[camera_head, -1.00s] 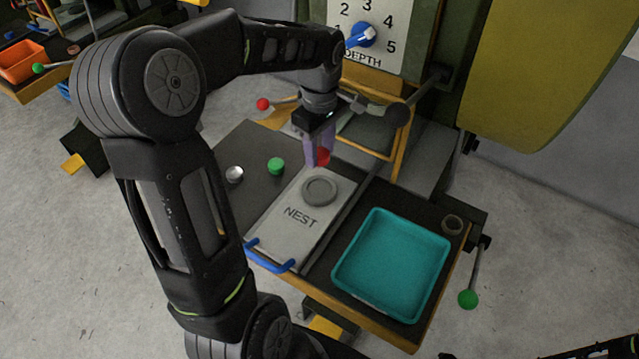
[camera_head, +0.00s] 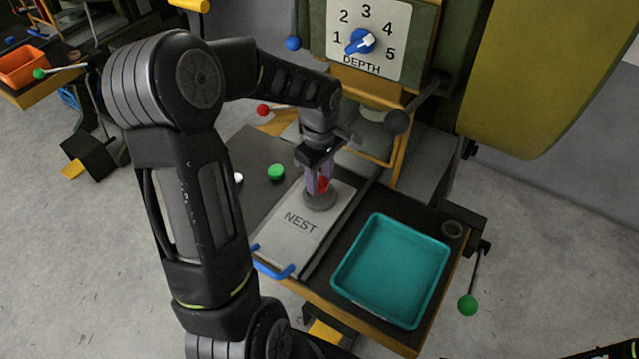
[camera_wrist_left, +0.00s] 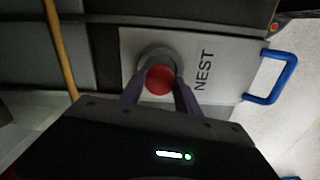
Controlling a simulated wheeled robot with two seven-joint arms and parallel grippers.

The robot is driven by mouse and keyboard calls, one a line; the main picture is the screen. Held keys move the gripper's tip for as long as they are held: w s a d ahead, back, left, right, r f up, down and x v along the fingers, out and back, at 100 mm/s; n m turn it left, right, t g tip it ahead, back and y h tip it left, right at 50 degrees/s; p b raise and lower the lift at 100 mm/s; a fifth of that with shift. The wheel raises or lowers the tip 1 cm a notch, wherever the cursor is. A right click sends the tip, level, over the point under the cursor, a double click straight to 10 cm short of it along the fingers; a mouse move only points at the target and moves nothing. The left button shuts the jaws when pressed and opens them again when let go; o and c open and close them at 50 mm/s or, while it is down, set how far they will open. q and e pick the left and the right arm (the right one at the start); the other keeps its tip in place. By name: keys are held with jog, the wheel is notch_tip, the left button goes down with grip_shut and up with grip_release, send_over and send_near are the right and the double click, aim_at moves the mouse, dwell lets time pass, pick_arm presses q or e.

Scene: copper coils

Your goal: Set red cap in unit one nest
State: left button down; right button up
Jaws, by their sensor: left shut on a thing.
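The red cap (camera_head: 323,184) is between the purple fingers of my left gripper (camera_head: 318,188), which is shut on it. In the left wrist view the red cap (camera_wrist_left: 160,80) shows as a round red top over the grey ring nest (camera_wrist_left: 158,58). In the head view the nest (camera_head: 320,203) is the round grey seat on the pale plate marked NEST (camera_head: 300,222). The cap is at or just above the nest; I cannot tell whether it touches. My right gripper is not in view.
A green cap (camera_head: 276,172) and a pale cap (camera_head: 238,178) lie left of the plate. A teal tray (camera_head: 345,282) stands on the right. A depth dial (camera_head: 362,41) and a lever with a dark knob (camera_head: 398,122) are behind. A blue handle (camera_head: 272,270) is at the plate's front.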

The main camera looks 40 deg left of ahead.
pick_arm(q)
notch_tip(320, 180, down, 2)
jog(key=shift+f, duration=0.25)
